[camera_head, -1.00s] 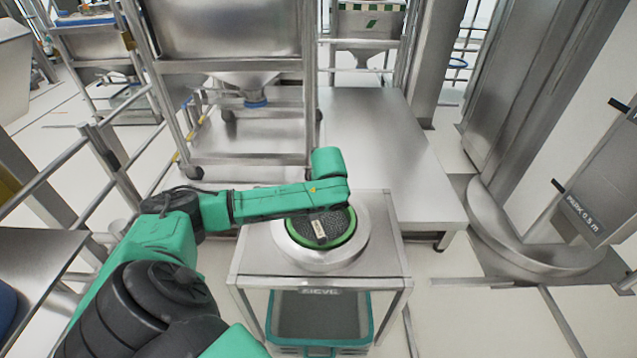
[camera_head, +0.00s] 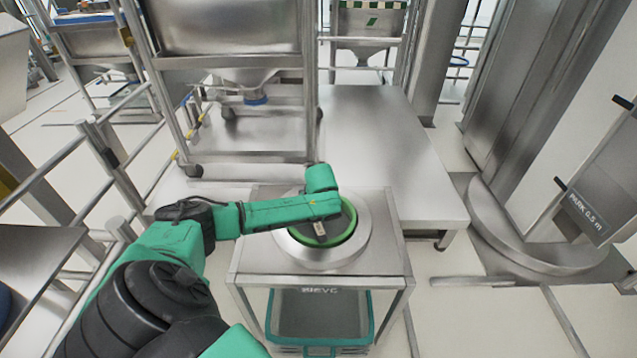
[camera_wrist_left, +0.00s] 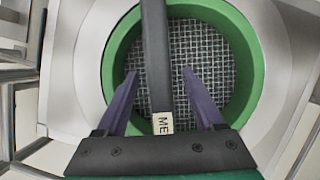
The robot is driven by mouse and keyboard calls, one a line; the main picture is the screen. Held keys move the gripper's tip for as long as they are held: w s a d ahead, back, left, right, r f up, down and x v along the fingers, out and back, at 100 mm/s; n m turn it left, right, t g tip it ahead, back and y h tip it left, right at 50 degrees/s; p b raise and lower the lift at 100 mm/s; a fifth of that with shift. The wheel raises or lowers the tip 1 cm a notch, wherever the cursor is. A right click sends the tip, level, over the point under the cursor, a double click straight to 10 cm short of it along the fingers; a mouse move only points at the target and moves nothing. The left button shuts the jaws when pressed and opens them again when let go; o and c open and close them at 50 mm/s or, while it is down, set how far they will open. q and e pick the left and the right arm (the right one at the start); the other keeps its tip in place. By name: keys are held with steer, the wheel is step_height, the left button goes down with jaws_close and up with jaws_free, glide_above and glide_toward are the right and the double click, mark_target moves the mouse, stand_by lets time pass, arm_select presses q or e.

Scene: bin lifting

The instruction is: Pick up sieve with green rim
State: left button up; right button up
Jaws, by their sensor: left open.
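The sieve with the green rim (camera_head: 332,243) sits in the round metal ring (camera_head: 365,240) on top of a steel stand. In the left wrist view its green rim (camera_wrist_left: 258,75) surrounds a grey wire mesh (camera_wrist_left: 212,60). A dark bar (camera_wrist_left: 156,40) with a pale label lettered "ME" crosses the mesh. My left gripper (camera_wrist_left: 160,74) is open over the sieve, with one purple finger on each side of the bar. I cannot tell whether they touch it. In the head view my left arm hides part of the sieve and the fingers. My right gripper is not in view.
The steel stand (camera_head: 253,250) holds a teal-rimmed bin (camera_head: 371,315) beneath its top. A low metal platform (camera_head: 385,140) lies behind it, with a wheeled metal frame (camera_head: 310,100) at the back left. A railing (camera_head: 120,175) runs along the left. A large steel column stands at the right.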

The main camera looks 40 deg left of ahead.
arm_select(q)
steer(key=shift+f, duration=0.15)
jaws_close()
stand_by(1.5)
